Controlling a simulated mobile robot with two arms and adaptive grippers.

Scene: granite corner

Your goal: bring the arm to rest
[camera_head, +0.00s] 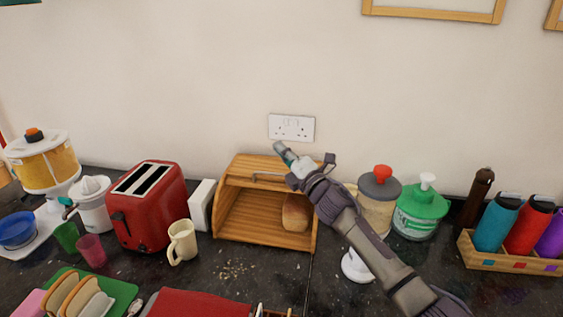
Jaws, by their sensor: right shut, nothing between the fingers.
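My right arm reaches in from the lower right. Its gripper (283,150) is shut and empty, pointing up and left in front of the top of the wooden bread bin (233,167). The arm hides part of the bin's right side. The bin's front is open, and a loaf of bread (296,213) is inside at the right. I cannot tell whether the gripper touches the bin. My left gripper is not in view.
Left of the bin stand a red toaster (149,226), a cream mug (182,243) and a juicer (93,206). Right of the arm are a green-lidded jar (420,209) and a bottle rack (512,262). Crumbs lie on the dark counter (215,275).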

